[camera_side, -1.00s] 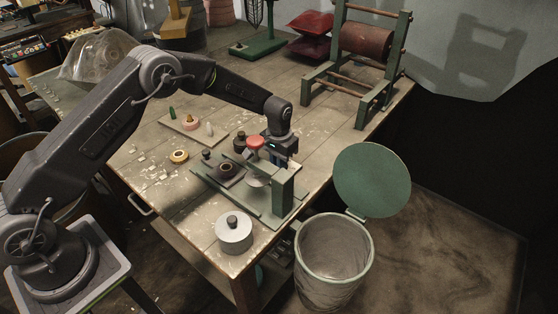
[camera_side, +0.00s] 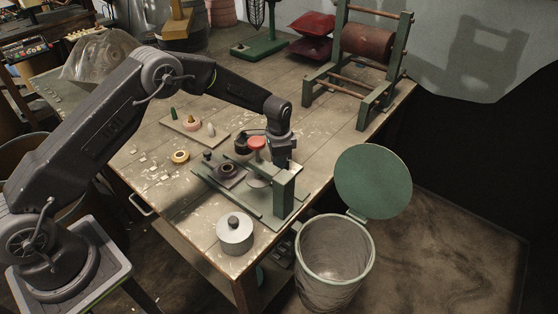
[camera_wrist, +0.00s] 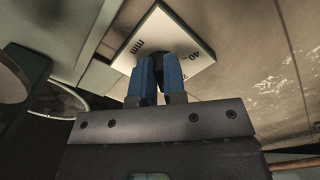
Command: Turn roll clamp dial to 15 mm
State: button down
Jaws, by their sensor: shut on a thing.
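In the wrist view, a pale square dial plate (camera_wrist: 165,26) carries the printed marks "mm" and "40". A dark dial knob (camera_wrist: 160,74) stands out from the plate. The blue fingers of my gripper (camera_wrist: 159,68) are shut on the knob, one on each side, and cover part of it. I cannot read which mark the knob points to. In the side view, my gripper (camera_side: 290,165) is over the right end of the green winding fixture (camera_side: 284,196), by its upright post. The dial cannot be made out there.
A red knob (camera_side: 257,143) stands just left of my gripper. A grey lidded tin (camera_side: 235,236) sits near the front table edge. A yellow tape roll (camera_side: 180,156) lies left of the fixture. An open bin (camera_side: 334,262) stands beside the table.

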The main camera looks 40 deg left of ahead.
jog(key=shift+w+a+m, duration=0.1)
jog(key=shift+m, duration=1)
jog(key=shift+w+a+m, duration=0.1)
jog(key=shift+m, duration=1)
jog(key=c, duration=1.2)
grip_release()
notch_tip(320, 180, up, 14)
jog(key=shift+f, duration=0.1)
